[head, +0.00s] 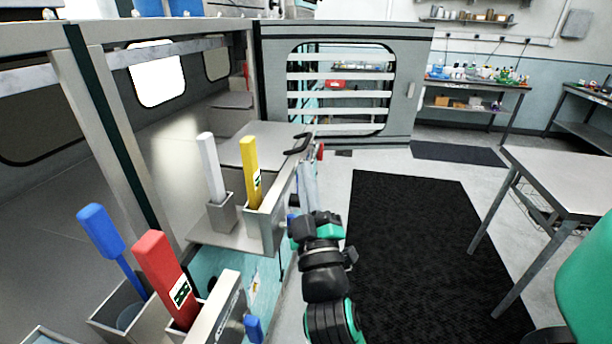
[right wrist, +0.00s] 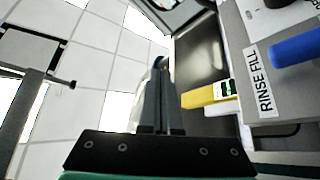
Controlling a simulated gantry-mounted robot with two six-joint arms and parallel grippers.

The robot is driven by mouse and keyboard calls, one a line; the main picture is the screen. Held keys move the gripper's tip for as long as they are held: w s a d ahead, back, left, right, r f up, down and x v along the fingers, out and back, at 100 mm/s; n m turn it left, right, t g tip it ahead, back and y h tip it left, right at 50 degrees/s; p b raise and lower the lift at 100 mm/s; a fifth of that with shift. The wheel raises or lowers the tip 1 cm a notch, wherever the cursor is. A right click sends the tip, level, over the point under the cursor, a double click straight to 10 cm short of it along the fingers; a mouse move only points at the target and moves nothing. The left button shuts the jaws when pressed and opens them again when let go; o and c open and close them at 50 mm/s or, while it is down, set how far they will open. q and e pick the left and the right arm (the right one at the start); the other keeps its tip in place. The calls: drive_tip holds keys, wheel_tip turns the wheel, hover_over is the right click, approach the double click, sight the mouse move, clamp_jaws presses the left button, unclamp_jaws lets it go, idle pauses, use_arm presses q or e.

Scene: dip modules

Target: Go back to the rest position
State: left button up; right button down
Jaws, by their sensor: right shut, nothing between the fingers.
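My right arm comes up from the bottom middle of the head view, with the right gripper (head: 308,185) beside the front edge of the workstation, to the right of the yellow module. In the right wrist view its fingers (right wrist: 160,72) are together with nothing between them. The wrist view looks past the fingers at ceiling tiles and the workstation side. My left gripper is not in the head view.
A white module (head: 208,165) and a yellow module (head: 251,170) stand in metal holders. A red module (head: 165,275) and a blue-handled tool (head: 105,235) stand nearer. An open windowed door (head: 420,75) is behind. A dark mat (head: 430,250) and a table (head: 570,180) lie right.

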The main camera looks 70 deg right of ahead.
drive_tip(key=shift+a, duration=0.1)
idle(0.3)
drive_tip(key=w+a+r+t+y, duration=0.3)
drive_tip(key=a+r+t+y, duration=0.1)
drive_tip(key=a+r+t, duration=0.3)
drive_tip(key=w+a+r+t+y, duration=0.3)
drive_tip(key=w+a+r+t, duration=0.15)
drive_tip(key=a+r, duration=0.35)
drive_tip(key=a+r+n+t+y, duration=0.5)
drive_tip(key=a+y, duration=0.5)
drive_tip(key=y, duration=0.6)
use_arm(q)
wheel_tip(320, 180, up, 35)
drive_tip(key=p, duration=3.5)
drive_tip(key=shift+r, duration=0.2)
use_arm(e)
wheel_tip(320, 180, up, 36)
drive_tip(key=shift+s+d+f, duration=0.15)
drive_tip(key=shift+s+d, duration=0.05)
drive_tip(key=shift+s, duration=0.1)
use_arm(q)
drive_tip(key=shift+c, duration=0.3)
